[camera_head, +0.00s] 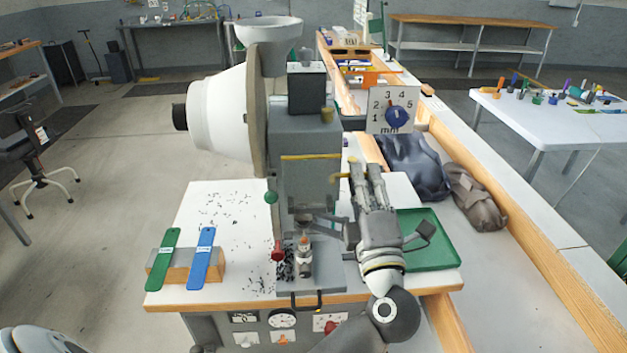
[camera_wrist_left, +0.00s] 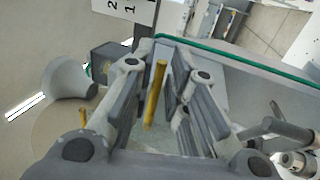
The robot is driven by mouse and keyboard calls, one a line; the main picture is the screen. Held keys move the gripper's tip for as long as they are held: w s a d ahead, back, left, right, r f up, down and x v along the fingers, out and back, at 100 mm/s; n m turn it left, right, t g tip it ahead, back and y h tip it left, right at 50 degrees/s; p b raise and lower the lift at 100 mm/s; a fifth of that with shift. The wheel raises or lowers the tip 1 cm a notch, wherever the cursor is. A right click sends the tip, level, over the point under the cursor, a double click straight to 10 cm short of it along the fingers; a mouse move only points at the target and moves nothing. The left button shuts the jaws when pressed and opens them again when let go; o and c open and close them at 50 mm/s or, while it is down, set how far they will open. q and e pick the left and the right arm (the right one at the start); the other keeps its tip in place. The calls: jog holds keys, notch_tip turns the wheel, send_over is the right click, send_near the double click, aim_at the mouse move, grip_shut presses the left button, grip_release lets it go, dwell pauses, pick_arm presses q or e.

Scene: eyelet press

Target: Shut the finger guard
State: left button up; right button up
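The eyelet press (camera_head: 312,180) stands on a white-topped bench. A yellow strip (camera_head: 310,157) crosses its front, and a short yellow bar (camera_head: 341,175) sticks out at its right side. These look like parts of the finger guard; its pane I cannot make out. My left gripper (camera_head: 367,170) is just right of the press, fingers pointing away from me. In the left wrist view a yellow bar (camera_wrist_left: 155,95) shows between the open fingers of my left gripper (camera_wrist_left: 160,85), with gaps on both sides. Whether it touches a finger I cannot tell. My right gripper is not in view.
A dial plate (camera_head: 392,110) stands beyond my left gripper. A green tray (camera_head: 435,255) lies to its right. The anvil post (camera_head: 304,255) and a red knob (camera_head: 278,250) are at the press's front. Green and blue strips (camera_head: 203,260) rest on a block at left.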

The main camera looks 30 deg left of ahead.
pick_arm(q)
jog(key=shift+c, duration=0.8)
jog(key=shift+s, duration=0.1)
jog(key=shift+v, duration=0.9)
jog(key=shift+r, duration=0.1)
